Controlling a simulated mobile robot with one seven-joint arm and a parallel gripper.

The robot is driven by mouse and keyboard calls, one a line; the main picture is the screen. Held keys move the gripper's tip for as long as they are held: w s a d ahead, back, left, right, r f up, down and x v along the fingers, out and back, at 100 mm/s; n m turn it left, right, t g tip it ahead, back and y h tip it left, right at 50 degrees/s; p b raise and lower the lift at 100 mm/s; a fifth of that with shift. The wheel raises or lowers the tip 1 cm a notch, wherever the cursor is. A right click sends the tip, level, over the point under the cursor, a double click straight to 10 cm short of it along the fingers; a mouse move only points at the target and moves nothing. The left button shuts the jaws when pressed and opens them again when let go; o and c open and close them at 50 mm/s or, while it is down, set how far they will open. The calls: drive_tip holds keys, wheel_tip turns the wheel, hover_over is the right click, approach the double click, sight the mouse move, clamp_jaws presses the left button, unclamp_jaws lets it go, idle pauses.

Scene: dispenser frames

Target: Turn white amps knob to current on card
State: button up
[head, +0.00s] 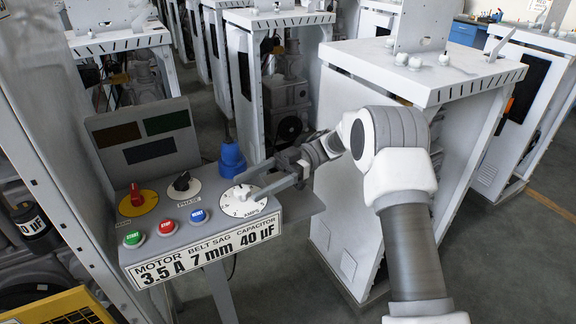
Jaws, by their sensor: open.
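The white amps knob (242,193) sits on a round white dial (233,208) marked AMPS at the right end of the sloped grey panel. A "2" shows on the dial's left side; the other numbers and the knob's pointer are too small or covered to read. My gripper (248,187) comes in from the right, open, with its two long grey fingers reaching over the dial. The fingertips are close to the knob, apparently on either side of it; I cannot tell if they touch it. The card (208,250) on the panel's front reads motor 3.5 A, belt sag 7 mm, capacitor 40 µF.
A red knob on a yellow dial (137,201) and a black knob (183,182) stand left of the amps dial. Green (133,239), red (167,227) and blue (198,216) buttons line the panel's front. A blue cone-like object (231,160) stands behind the dial.

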drive_tip(key=p+v, duration=0.2)
drive_tip(key=v, duration=0.9)
drive_tip(key=shift+w+d, duration=0.1)
drive_tip(key=shift+w, duration=0.05)
